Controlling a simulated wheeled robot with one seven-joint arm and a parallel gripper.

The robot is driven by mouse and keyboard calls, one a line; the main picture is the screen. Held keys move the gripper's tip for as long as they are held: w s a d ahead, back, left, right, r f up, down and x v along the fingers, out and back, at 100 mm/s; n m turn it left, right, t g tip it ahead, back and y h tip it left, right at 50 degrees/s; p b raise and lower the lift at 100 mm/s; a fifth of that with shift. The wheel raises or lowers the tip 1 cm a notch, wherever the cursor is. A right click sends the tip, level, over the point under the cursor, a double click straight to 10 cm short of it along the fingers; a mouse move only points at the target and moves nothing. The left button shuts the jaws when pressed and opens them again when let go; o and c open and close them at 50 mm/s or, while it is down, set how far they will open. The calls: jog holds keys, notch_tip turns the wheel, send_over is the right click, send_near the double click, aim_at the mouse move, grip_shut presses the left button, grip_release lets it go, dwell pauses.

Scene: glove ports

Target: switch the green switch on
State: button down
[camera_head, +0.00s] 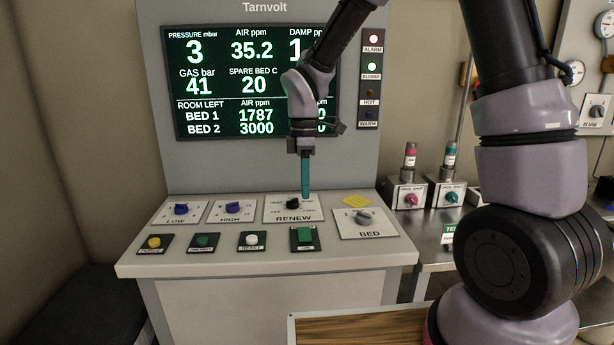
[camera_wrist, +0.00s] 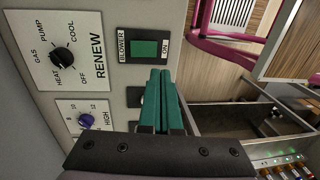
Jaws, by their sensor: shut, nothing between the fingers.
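The green switch (camera_head: 304,237) is a rectangular rocker in a dark plate on the front right part of the sloping panel. In the wrist view the green switch (camera_wrist: 144,49) is labelled BLOWER, with ON printed on one side. I cannot tell which way the rocker is tilted. My gripper (camera_head: 306,195) has teal fingers pointing down over the panel, in front of the RENEW plate in the head view. In the wrist view my gripper (camera_wrist: 161,73) is shut and empty, its fingertips appearing just beside the switch plate. The gap to the panel is unclear.
The RENEW knob (camera_head: 292,204) and BED knob (camera_head: 363,217) flank the fingers. A white button (camera_head: 251,240) and a dark green button (camera_head: 204,241) lie left of the switch. The display (camera_head: 250,80) rises behind.

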jog(key=shift+s+r, duration=0.15)
jog(key=shift+r, duration=0.65)
jog(key=shift+s+r, duration=0.1)
jog(key=shift+r, duration=0.7)
jog(key=s+d+r+m+t+y, duration=0.1)
jog(key=s+d+r+m+t, duration=0.3)
jog(key=d+r+m, duration=0.5)
jog(key=s+d+r+m+t+y, duration=0.1)
jog(key=s+d+r+m+t, duration=0.3)
jog(key=m, duration=0.9)
jog(key=shift+s+d+r+t, duration=0.3)
jog(key=shift+s+d+r, duration=1.45)
jog(key=shift+d+r, duration=1.25)
jog(key=shift+d+f, duration=0.3)
